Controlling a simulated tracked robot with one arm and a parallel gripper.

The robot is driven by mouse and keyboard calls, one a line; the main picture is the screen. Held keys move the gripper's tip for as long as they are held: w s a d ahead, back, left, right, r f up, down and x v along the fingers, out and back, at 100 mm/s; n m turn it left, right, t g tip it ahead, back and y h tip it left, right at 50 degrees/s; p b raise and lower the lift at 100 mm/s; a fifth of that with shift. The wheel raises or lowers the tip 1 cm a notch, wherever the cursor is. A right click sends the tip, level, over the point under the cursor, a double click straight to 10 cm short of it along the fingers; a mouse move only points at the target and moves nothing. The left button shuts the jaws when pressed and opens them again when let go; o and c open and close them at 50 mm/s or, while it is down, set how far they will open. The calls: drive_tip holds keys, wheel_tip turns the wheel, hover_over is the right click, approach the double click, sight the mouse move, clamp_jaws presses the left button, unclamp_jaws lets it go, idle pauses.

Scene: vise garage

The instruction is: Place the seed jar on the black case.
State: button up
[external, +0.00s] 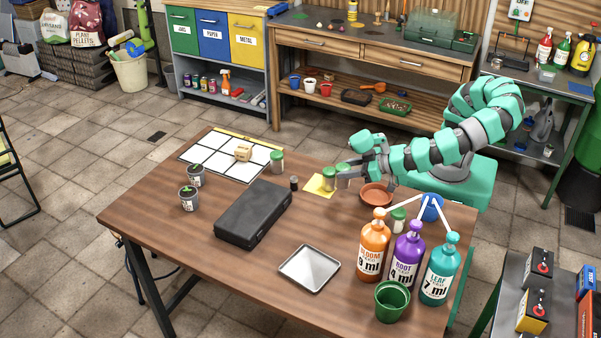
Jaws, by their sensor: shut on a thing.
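The black case (253,213) lies closed and flat near the middle of the wooden table. My gripper (341,174) is at the table's far right side, right of the case, shut on a small clear jar with a green lid (329,179). This jar is upright at the yellow note (319,187); I cannot tell whether it touches the table. A second green lid shows right beside it, partly hidden by my gripper. Another green-lidded jar (277,162) stands by the white grid sheet, and one (398,220) stands behind the bottles. No seed label is readable on any jar.
A terracotta saucer (376,194) sits beside my arm. Orange (373,252), purple (406,262) and teal (439,276) bottles crowd the right side with a green pot (390,301). A metal tray (310,268) lies in front. A small dark cylinder (294,183) stands behind the case.

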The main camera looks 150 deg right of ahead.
drive_tip(key=w+d+r+p, duration=0.35)
drive_tip(key=w+d, duration=0.25)
drive_tip(key=d, duration=0.5)
drive_tip(key=b, duration=0.1)
hover_over(258, 207)
drive_tip(key=f, duration=0.2)
drive_tip(key=shift+s+f+m, duration=0.1)
drive_tip(key=shift+f+m, duration=0.2)
drive_tip(key=shift+f, duration=1.25)
drive_tip(key=shift+b, duration=0.35)
drive_tip(key=o, duration=1)
drive_tip(key=shift+c, duration=0.2)
drive_tip(key=shift+r, duration=0.1)
